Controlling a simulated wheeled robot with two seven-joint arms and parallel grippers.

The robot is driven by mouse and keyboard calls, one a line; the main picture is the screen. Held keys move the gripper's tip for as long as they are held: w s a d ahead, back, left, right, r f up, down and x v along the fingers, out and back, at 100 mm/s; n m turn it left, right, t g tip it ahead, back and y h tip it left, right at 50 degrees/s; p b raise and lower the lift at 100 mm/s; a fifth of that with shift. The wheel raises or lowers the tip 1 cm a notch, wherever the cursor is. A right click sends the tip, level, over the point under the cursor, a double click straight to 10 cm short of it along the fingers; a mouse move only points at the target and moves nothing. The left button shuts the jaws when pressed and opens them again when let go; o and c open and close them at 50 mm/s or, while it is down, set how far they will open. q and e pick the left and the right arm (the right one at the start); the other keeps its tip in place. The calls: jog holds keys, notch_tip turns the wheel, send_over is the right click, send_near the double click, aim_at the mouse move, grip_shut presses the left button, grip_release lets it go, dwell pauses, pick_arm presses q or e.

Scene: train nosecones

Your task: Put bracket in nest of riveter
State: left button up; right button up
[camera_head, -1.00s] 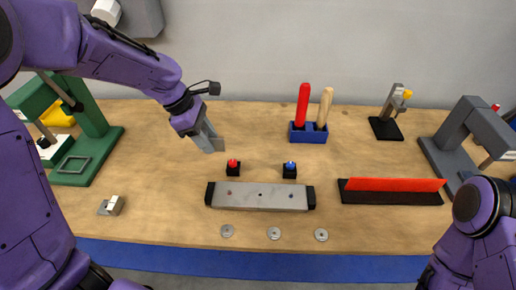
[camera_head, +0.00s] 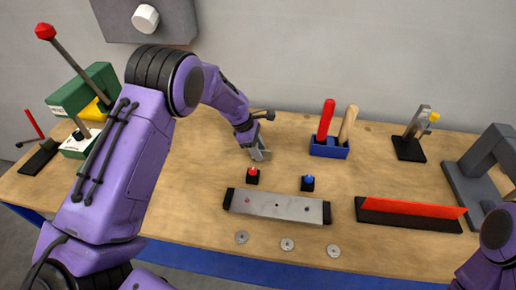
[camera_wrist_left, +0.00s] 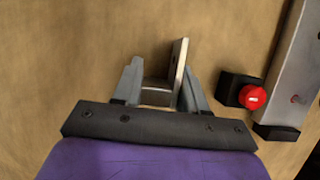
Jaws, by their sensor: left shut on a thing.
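My left gripper (camera_head: 260,153) is shut on a grey L-shaped metal bracket over the back middle of the table, behind the red button. In the left wrist view the bracket (camera_wrist_left: 178,68) sits between the two fingers (camera_wrist_left: 158,88), with one flange standing up at the right finger. I cannot tell its height above the table. A green press-like machine (camera_head: 82,92) with a red-knobbed lever stands at the left and may be the riveter. Only part of my right arm shows, at the lower right edge.
A red button (camera_head: 252,175), a blue button (camera_head: 308,183) and a metal bar (camera_head: 277,206) lie in front of the gripper. A blue holder (camera_head: 328,149) with two handles stands close right. A red-and-black rail (camera_head: 410,212) and grey frame (camera_head: 478,175) are further right.

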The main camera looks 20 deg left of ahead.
pick_arm(q)
jog(key=shift+f, duration=0.15)
jog(key=o, duration=1.1)
